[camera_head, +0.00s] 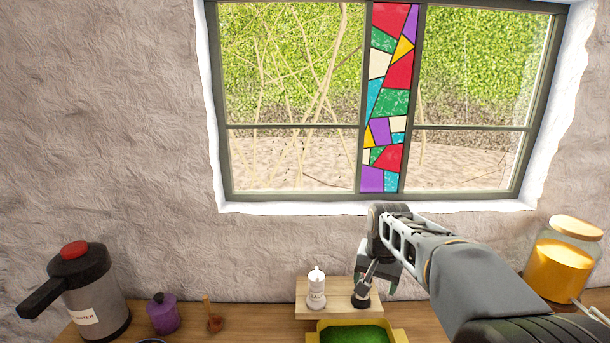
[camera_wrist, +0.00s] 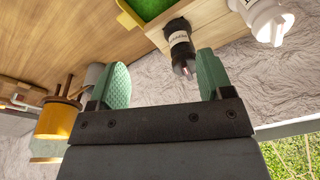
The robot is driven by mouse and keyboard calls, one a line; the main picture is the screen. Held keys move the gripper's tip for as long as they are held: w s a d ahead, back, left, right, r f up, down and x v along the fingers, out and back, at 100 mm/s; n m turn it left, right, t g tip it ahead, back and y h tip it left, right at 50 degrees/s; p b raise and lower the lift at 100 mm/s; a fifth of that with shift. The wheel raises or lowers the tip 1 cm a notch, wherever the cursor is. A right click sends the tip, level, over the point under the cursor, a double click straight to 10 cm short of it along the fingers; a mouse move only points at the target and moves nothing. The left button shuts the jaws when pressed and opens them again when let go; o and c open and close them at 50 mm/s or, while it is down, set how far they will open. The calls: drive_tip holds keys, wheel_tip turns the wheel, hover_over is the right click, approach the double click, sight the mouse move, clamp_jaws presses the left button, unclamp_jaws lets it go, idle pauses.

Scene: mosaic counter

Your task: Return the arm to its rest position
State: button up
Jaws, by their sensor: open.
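My arm reaches in from the lower right in the head view, and my gripper (camera_head: 378,280) points down over the back of the counter. In the wrist view my gripper (camera_wrist: 162,76) has its two green finger pads wide apart with nothing held. A dark bottle with a white label (camera_wrist: 180,46) stands beyond the fingertips in that view. In the head view this dark bottle (camera_head: 362,298) is on a small wooden board, partly covered by my gripper.
A white salt shaker (camera_head: 316,292) stands left of the dark bottle on the wooden board (camera_head: 338,284). A yellow-rimmed green tray (camera_head: 400,335) is in front. A dispenser (camera_head: 95,300), purple pot (camera_head: 162,314) and orange jar (camera_head: 560,268) flank them. A window (camera_head: 300,100) is behind.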

drive_tip(key=s+f+n+t, duration=0.1)
drive_tip(key=s+n, duration=0.1)
drive_tip(key=s, duration=0.7)
drive_tip(key=s+f+n+t+b, duration=0.1)
drive_tip(key=s+f+n+t, duration=0.1)
drive_tip(key=s, duration=0.6)
drive_tip(key=shift+s+n, duration=0.3)
drive_tip(key=shift+s, duration=0.1)
